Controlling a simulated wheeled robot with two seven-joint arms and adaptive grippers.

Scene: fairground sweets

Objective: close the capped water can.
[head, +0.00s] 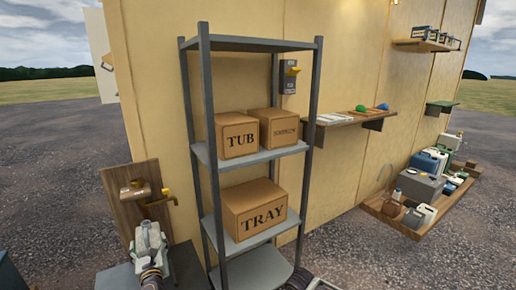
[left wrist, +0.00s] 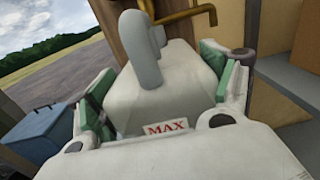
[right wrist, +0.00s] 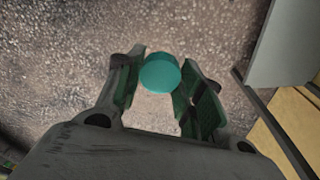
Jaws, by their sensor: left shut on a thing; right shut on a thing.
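The white water can (left wrist: 180,85), with a raised handle and a red MAX label, sits between the green-padded fingers of my left gripper (left wrist: 165,100). The gripper is shut on it. In the head view my left gripper (head: 150,240) is at the lower left, and I cannot clearly tell the can from it there. I cannot see the can's opening. A round teal cap (right wrist: 160,73) is held between the fingertips of my right gripper (right wrist: 158,88), with gravel beyond it.
A brass tap (head: 135,188) on a wooden board (head: 116,190) is just behind the left gripper. A grey shelf rack (head: 204,130) with labelled boxes stands to its right. A blue box (left wrist: 40,135) is at the left.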

